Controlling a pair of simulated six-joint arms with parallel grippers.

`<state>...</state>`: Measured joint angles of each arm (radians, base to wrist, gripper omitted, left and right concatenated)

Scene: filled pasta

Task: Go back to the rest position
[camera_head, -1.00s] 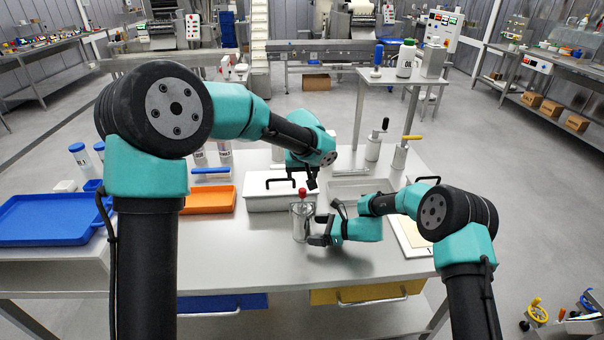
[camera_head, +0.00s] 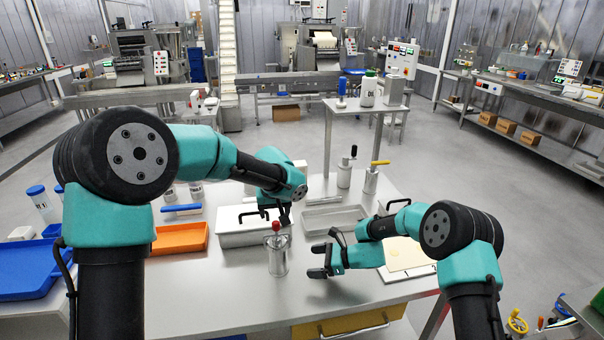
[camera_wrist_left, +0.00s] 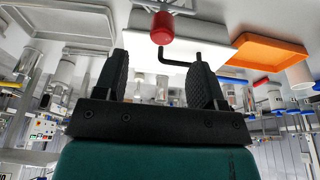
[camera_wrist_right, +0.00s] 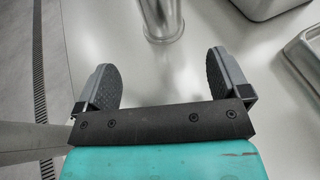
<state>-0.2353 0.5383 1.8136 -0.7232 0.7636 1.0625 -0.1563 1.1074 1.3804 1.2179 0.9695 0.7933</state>
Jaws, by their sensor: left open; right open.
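My left gripper (camera_head: 274,214) is open and empty, above the white lidded box and behind the metal canister. It also shows in the left wrist view (camera_wrist_left: 162,82), its fingers apart with nothing between them. My right gripper (camera_head: 322,262) is open and empty, low over the table to the right of the canister. In the right wrist view (camera_wrist_right: 165,78) its fingers are apart. The metal canister (camera_head: 277,256) with a red knob stands upright on the table, apart from the right gripper. The canister's lower part shows in the right wrist view (camera_wrist_right: 162,22).
The white lidded box (camera_head: 233,238) has a black handle. An orange tray (camera_head: 180,238) and a blue tray (camera_head: 25,270) lie to the left. An empty grey tray (camera_head: 335,219) sits behind my right gripper. A pale board (camera_head: 405,256) lies right. The front middle of the table (camera_head: 225,300) is clear.

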